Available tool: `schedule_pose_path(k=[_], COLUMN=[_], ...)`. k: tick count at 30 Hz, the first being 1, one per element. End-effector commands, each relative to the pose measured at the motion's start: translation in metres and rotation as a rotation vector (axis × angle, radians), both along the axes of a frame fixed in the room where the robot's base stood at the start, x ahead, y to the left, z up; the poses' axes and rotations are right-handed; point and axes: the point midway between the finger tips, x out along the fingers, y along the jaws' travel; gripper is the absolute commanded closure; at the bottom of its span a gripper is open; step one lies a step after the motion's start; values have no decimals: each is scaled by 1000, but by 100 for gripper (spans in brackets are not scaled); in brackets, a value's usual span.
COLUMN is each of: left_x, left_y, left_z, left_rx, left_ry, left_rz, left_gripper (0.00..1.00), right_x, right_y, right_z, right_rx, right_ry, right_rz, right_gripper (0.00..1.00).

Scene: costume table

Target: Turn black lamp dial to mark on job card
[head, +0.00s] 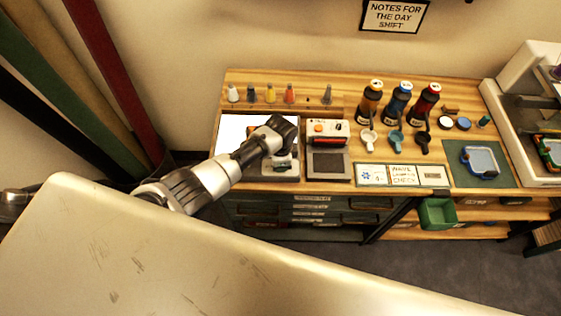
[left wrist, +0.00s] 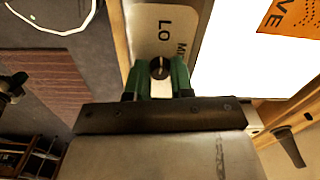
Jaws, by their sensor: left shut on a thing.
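The black lamp dial (left wrist: 160,67) sits on a pale metal plate (left wrist: 153,28) printed "LO" and part of another word, probably "MID". My left gripper (left wrist: 158,82) has its green-tipped fingers shut on the dial, one on each side. In the head view my left gripper (head: 283,155) reaches down at the front of the lit white panel (head: 231,130), and the dial is hidden there. Job cards lie at the table's front: one with a blue snowflake mark and a 4 (head: 372,175), and one with writing (head: 403,175), too small to read surely. My right gripper is not in view.
Right of the lit panel stands a grey device (head: 327,163) with an orange knob. Behind are several small coloured cones (head: 270,94). Bottles (head: 397,103) and scoop-like items (head: 396,139) stand farther right. A green bin (head: 437,213) hangs below the table's front edge.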

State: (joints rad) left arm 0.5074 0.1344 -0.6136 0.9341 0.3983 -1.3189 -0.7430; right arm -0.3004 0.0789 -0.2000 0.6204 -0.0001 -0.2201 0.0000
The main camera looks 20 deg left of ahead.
Motion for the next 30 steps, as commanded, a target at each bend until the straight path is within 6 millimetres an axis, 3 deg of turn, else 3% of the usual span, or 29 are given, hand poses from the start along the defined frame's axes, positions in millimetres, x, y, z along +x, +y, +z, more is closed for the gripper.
schedule_pose_path(k=[14,15,20,30], left_x=[0,0,0,0], left_y=[0,0,0,0], left_z=[0,0,0,4], left_rx=[-1,-1,-1,-1], left_ry=[-1,-1,-1,-1], left_rz=[-16,-16,-15,-15], left_gripper=[100,76,52,52], right_x=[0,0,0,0], right_y=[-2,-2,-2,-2], right_z=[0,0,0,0], right_rx=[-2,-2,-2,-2], right_ry=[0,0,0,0], right_rz=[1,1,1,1], right_gripper=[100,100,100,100])
